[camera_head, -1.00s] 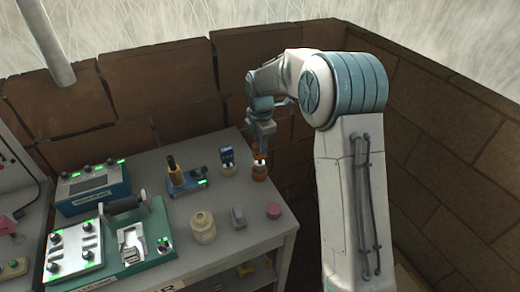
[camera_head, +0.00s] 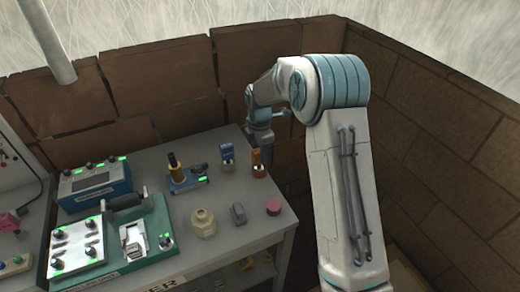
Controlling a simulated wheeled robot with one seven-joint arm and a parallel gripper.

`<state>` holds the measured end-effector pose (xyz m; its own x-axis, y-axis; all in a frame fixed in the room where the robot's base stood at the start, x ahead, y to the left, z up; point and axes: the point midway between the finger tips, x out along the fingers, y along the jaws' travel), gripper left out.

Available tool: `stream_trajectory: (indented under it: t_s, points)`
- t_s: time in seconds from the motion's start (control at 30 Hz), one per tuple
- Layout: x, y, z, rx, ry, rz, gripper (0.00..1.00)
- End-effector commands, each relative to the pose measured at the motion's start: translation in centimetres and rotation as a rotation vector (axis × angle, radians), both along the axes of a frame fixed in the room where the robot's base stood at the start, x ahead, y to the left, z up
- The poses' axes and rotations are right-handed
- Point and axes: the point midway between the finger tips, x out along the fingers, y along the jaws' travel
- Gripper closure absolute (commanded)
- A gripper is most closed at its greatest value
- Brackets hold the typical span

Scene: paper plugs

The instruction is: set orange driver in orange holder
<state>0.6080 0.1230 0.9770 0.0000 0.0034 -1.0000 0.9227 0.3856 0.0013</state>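The orange driver (camera_head: 256,156) stands upright at the far right of the grey table, with its lower end in the orange holder (camera_head: 259,171). My gripper (camera_head: 263,142) is just above and behind the driver's top. Its fingers are small and partly hidden, so I cannot tell whether they are open or whether they touch the driver.
A blue driver stands in a pale holder (camera_head: 228,166) just left of the orange one. A blue device with a yellow-black post (camera_head: 187,180), a cream bottle (camera_head: 203,224), a grey block (camera_head: 238,214) and a pink cylinder (camera_head: 273,207) stand nearby. A brick wall (camera_head: 270,50) rises behind.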

Motion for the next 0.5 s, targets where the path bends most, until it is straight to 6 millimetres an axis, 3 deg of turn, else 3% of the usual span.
stream_trajectory:
  t_s: [0.3, 0.5]
  points:
    - [0.1, 0.0, 0.7, 0.001, -0.003, 0.000, 0.53]
    - [0.1, 0.0, 4.2, 0.001, -0.006, -0.001, 0.53]
